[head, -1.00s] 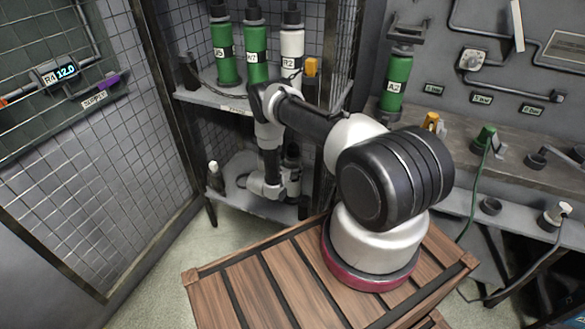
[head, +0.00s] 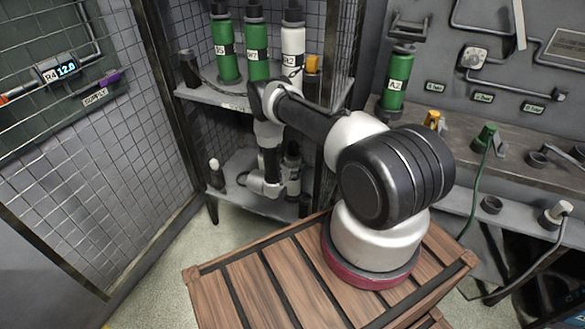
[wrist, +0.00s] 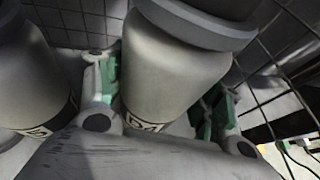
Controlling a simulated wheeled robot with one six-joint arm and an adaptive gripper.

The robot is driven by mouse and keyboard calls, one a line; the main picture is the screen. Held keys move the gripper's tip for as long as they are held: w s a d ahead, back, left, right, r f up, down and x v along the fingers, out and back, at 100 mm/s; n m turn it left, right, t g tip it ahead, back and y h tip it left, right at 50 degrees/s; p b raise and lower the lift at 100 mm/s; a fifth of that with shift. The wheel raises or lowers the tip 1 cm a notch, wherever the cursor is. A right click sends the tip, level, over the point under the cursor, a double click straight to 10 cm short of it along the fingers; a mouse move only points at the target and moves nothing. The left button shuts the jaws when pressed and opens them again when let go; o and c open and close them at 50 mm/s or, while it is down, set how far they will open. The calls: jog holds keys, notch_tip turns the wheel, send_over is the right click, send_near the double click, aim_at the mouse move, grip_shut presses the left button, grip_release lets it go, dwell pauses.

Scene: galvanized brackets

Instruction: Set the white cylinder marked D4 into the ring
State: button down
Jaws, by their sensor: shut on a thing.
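The white cylinder marked D4 (wrist: 172,75) fills the middle of the wrist view, its label low on the body and a wider grey collar at its top. My gripper (wrist: 160,95) has its green-padded fingers on either side of it and is shut on it. In the head view my gripper is low in the cage by the lower shelf, mostly hidden by my wrist. A pale cylinder (head: 293,172) stands beside it there, partly covered. A dark ring (head: 491,204) lies on the lower ledge of the right bench. I cannot tell whether D4 touches the shelf.
A second cylinder (wrist: 35,85) stands close at the left in the wrist view, with mesh behind. Above my gripper, the upper shelf (head: 205,96) holds green and white bottles. A green bottle A2 (head: 397,82) stands on the right bench. Cage posts and mesh walls hem the arm in.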

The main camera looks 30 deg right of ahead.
jog(key=shift+w+f, duration=0.1)
jog(key=shift+f, duration=1.2)
jog(key=shift+c, duration=1.9)
grip_release()
jog(key=shift+o, duration=0.9)
jog(key=shift+f, duration=0.1)
